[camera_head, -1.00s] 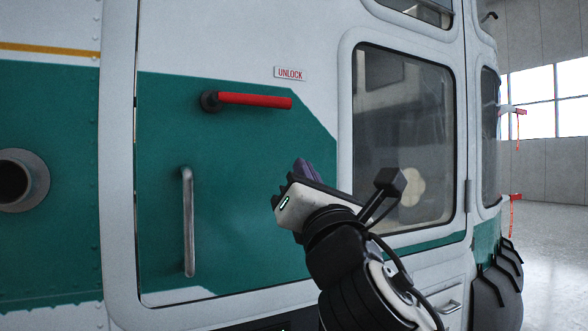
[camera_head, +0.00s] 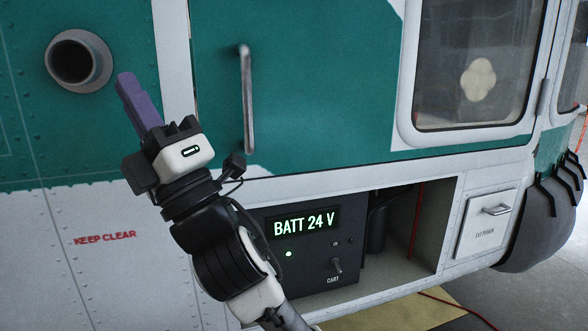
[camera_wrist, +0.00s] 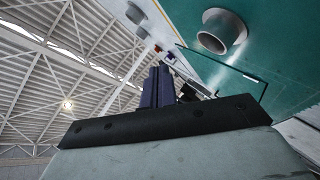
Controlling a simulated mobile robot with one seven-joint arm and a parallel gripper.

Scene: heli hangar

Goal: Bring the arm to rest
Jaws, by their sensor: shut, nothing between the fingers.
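My gripper (camera_head: 138,100) is raised in front of the helicopter's side in the head view, with its purple fingers pointing up and to the left. The fingers are together with nothing between them. They end a little right of and below a round grey pipe port (camera_head: 78,61); I cannot tell how far they stand off the panel. In the wrist view the shut fingers (camera_wrist: 157,88) point up toward the hangar roof, and a pipe port (camera_wrist: 222,32) shows at the upper right.
A grey vertical handle (camera_head: 247,100) is on the green door right of my gripper. Below it, an open bay holds a battery box (camera_head: 300,240) reading "BATT 24 V" and a toggle switch (camera_head: 337,266). An external power flap (camera_head: 488,222) is at right. A red cable lies on the floor.

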